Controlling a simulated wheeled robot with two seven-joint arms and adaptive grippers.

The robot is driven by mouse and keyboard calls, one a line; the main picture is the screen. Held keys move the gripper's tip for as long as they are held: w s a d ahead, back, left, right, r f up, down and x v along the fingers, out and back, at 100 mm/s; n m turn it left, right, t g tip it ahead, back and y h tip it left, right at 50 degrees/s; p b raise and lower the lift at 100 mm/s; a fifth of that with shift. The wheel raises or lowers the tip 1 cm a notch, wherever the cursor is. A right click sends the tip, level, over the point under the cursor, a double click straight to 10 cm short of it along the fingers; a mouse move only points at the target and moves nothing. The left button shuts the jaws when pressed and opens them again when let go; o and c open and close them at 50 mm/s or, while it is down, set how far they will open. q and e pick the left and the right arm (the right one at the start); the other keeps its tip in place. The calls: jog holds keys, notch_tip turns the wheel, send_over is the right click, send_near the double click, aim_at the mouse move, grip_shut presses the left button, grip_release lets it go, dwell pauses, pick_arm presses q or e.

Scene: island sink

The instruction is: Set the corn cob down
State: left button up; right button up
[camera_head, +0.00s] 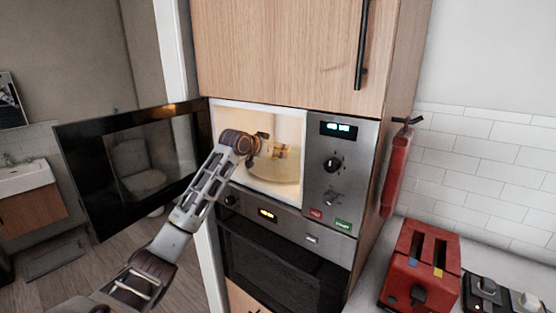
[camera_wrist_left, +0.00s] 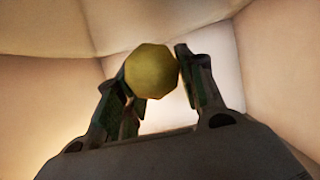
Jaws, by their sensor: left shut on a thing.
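The corn cob (camera_wrist_left: 152,72) shows end-on as a yellow rounded shape between the fingers in the left wrist view. My left gripper (camera_wrist_left: 150,80) is shut on it. In the head view my left arm reaches into the open microwave (camera_head: 258,108), and the gripper (camera_head: 272,146) is inside with the small yellow cob (camera_head: 280,151) at its fingers. A pale round turntable (camera_head: 275,174) lies below the cob. I cannot tell how far the cob is above it. My right gripper is not in view.
The dark microwave door (camera_head: 85,170) stands wide open to the left. The control panel (camera_head: 337,170) borders the opening on the right. A closed oven (camera_head: 275,265) is below. A red toaster (camera_head: 420,265) stands on the counter at right.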

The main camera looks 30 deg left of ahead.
pick_arm(q)
jog(key=shift+f, duration=1.35)
jog(key=shift+w+f+p, duration=0.15)
jog(key=shift+f+p, duration=0.25)
jog(key=shift+p, duration=0.15)
jog(key=shift+f, duration=0.1)
jog(key=o, duration=1.1)
jog(key=shift+f, duration=0.15)
